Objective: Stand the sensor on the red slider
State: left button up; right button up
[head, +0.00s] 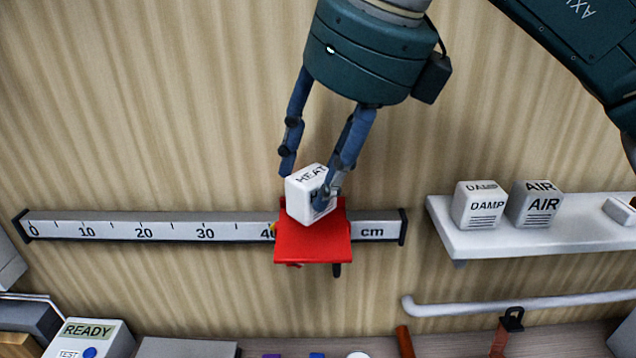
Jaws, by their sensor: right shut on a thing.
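The sensor is a white cube marked HEAT (304,206). My right gripper (308,180) is shut on it, with one finger in front at its right side and the other behind at its left. The cube looks slightly tilted. It is over the red slider (313,245), covering the slider's back part; I cannot tell whether it touches the surface. The slider sits on a wall-mounted ruler rail (150,227) near the 40 mark, which it partly hides. My left gripper is not in view.
A white shelf (590,238) at right bears a DAMP cube (479,205) and an AIR cube (534,205). A pale rail (520,304) runs below the shelf. A READY box (90,338) stands at lower left. The wall around the ruler is clear.

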aim_at(324, 177)
notch_tip(324, 177, down, 3)
jog(key=shift+w+f+p, duration=0.1)
jog(key=shift+w+p, duration=0.05)
jog(key=shift+p, duration=0.6)
jog(key=shift+w+f, duration=0.1)
jog(key=shift+f, duration=0.05)
jog(key=shift+f, duration=0.1)
jog(key=o, duration=0.7)
jog(key=shift+b, duration=0.35)
jog(key=o, duration=0.5)
